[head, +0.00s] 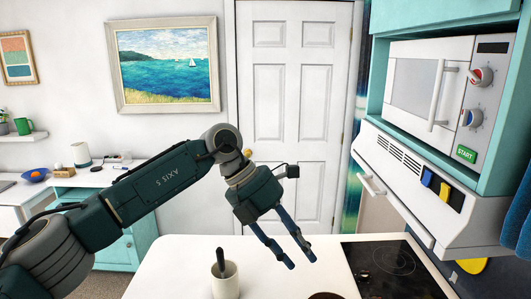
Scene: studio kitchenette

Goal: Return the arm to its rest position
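My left arm comes in from the lower left and reaches across the middle of the head view. Its gripper (300,256) hangs over the white counter, pointing down and to the right. The two dark blue fingers are spread apart, with nothing visible between them.
A white counter (185,265) lies below the gripper. A white cup (225,284) with a dark utensil stands on it, left of the fingers. A black cooktop (385,262) is to the right. A microwave (425,85) and range hood (415,180) overhang the right side.

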